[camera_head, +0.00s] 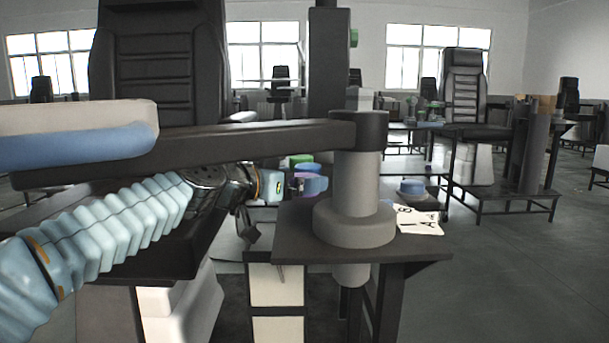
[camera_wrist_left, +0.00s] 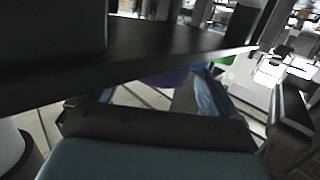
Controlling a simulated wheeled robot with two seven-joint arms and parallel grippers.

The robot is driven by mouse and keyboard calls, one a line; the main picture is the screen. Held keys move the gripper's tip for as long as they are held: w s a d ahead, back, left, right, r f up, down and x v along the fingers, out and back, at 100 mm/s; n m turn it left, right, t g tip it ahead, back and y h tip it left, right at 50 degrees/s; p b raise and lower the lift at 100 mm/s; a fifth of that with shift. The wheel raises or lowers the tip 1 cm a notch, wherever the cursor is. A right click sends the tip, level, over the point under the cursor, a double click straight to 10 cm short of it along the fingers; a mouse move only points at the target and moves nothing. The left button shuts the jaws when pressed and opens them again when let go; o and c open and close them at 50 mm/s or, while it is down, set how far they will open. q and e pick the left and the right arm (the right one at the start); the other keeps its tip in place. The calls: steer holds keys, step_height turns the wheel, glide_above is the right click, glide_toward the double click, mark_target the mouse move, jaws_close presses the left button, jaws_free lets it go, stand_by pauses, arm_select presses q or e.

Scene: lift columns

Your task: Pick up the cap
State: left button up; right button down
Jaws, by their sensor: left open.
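No cap can be made out for certain. A small blue round thing (camera_head: 412,187) sits on a surface beyond the grey post, and a purple and blue thing (camera_head: 310,184) lies behind the post's left side; I cannot tell whether either is the cap. My left gripper (camera_head: 272,186) is just left of the purple thing, partly hidden by the dark armrest bar. In the left wrist view its fingers (camera_wrist_left: 160,97) are apart with nothing seen between them; purple (camera_wrist_left: 165,78) shows beyond, under a black bar. My right gripper is not in view.
A long dark bar (camera_head: 240,140) crosses above my left arm to a grey post (camera_head: 355,190) on a dark table (camera_head: 400,250). A printed paper (camera_head: 418,221) lies there. A black chair (camera_head: 160,60) stands behind. Open floor (camera_head: 510,270) lies to the right.

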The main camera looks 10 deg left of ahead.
arm_select(q)
steer(key=shift+w+d, duration=0.2)
steer(key=shift+w, duration=0.1)
steer(key=c, duration=1.1)
steer(key=shift+c, duration=0.3)
steer(key=shift+r, duration=0.1)
